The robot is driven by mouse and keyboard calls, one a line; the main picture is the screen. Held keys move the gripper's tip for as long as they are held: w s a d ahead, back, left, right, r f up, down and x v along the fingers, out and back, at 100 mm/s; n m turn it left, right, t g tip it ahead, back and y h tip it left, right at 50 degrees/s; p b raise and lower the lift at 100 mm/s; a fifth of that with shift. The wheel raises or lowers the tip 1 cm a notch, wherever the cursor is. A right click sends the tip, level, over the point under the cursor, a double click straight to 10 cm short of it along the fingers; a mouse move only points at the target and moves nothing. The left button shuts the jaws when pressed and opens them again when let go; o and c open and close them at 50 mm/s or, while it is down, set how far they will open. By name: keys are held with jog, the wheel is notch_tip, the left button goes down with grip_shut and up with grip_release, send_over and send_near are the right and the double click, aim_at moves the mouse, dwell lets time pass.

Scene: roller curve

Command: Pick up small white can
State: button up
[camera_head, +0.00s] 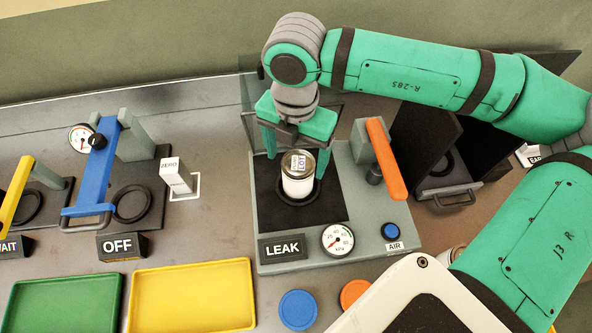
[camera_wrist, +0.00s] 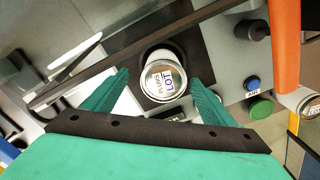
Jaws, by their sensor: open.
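The small white can (camera_head: 298,176) stands upright on the dark round seat of the leak tester (camera_head: 352,232). Its metal lid bears a label reading LOT, and the can also shows in the wrist view (camera_wrist: 164,80). In the wrist view the fingertips (camera_wrist: 163,84) are spread to either side of the can, with a gap visible on both sides.
An orange lever (camera_head: 386,158) stands raised right of the can, and a clear panel (camera_head: 256,105) stands behind my gripper. A blue clamp (camera_head: 91,168), a white ZERO block (camera_head: 175,176), a green tray (camera_head: 64,303) and a yellow tray (camera_head: 191,295) lie to the left.

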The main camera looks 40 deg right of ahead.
jog(key=shift+s+f, duration=0.15)
jog(key=shift+f, duration=1.3)
jog(key=shift+s+f, duration=0.15)
jog(key=shift+f, duration=1.3)
jog(key=shift+d, duration=0.1)
jog(key=c, duration=1.6)
